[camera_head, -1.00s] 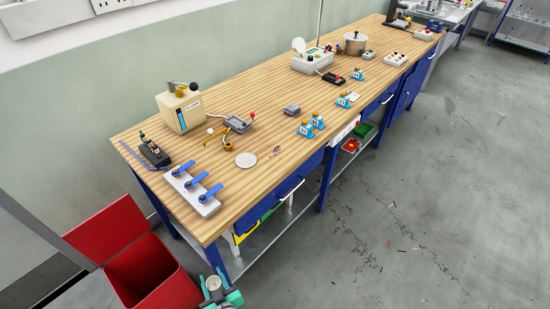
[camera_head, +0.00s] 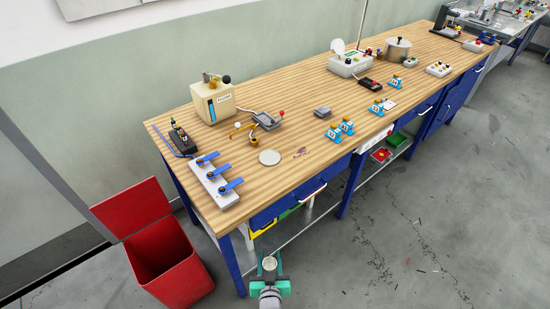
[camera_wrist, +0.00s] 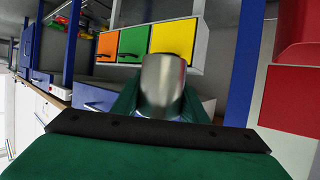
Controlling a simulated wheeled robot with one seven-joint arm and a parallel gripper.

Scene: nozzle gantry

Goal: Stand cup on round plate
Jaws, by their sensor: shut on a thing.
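The round plate (camera_head: 269,157) is a pale flat disc lying on the wooden bench top near its front edge, with nothing on it. My gripper (camera_head: 270,264) is low in front of the bench, below the level of the top and apart from it. It is shut on a metallic cup (camera_head: 270,262). In the wrist view the cup (camera_wrist: 162,86) is a shiny grey cylinder between the green fingers. My gripper hides part of it.
The bench (camera_head: 310,120) carries a white strip with blue levers (camera_head: 217,182), a beige box (camera_head: 213,102) and several small devices. A red open bin (camera_head: 165,255) stands at left. Coloured drawers (camera_wrist: 145,42) sit under the bench.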

